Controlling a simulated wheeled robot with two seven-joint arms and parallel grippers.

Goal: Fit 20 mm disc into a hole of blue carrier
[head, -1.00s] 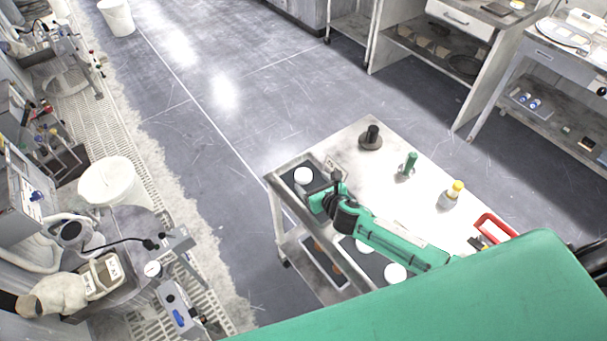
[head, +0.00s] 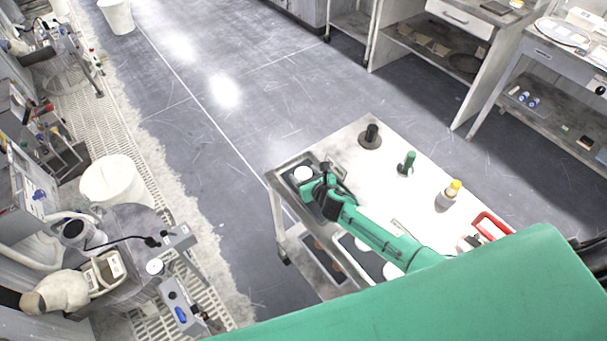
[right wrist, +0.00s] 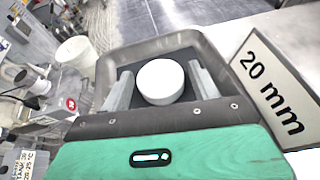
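A white round disc (head: 303,174) lies in a dark-lined tray at the left corner of the cart. It also shows in the right wrist view (right wrist: 160,81), beside a "20 mm" label (right wrist: 270,84). My right gripper (right wrist: 160,86) is open, with one finger on each side of the disc and gaps between. In the head view my right gripper (head: 312,183) is at the tray, close to the disc. I cannot make out the blue carrier in either view. My left gripper is not in view.
The tray's raised grey rim (right wrist: 160,47) surrounds the disc. The cart top (head: 345,148) carries a black peg (head: 371,134), a green peg (head: 408,161) and a yellow-capped bottle (head: 449,194). A white bucket (head: 112,181) and machines stand at left. Open floor lies between.

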